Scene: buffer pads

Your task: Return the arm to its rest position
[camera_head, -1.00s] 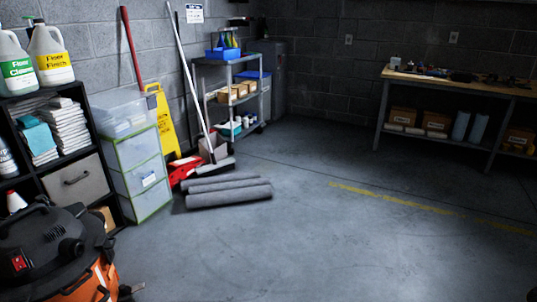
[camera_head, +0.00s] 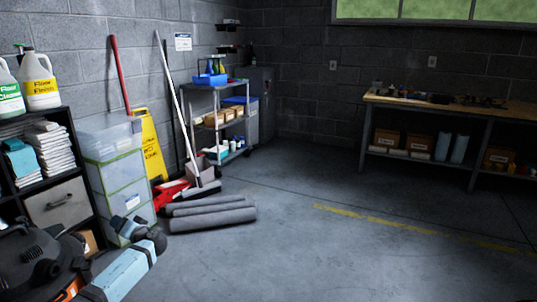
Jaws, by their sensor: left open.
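My left arm, light blue with dark grey joints, comes in at the lower left. My right gripper is not in view.
The black and orange floor machine (camera_head: 32,262) stands at the lower left beside my arm. A black shelf (camera_head: 88,205) is behind it. Grey rolls (camera_head: 212,216) lie on the floor. A workbench (camera_head: 455,107) stands at the right. The middle floor is clear.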

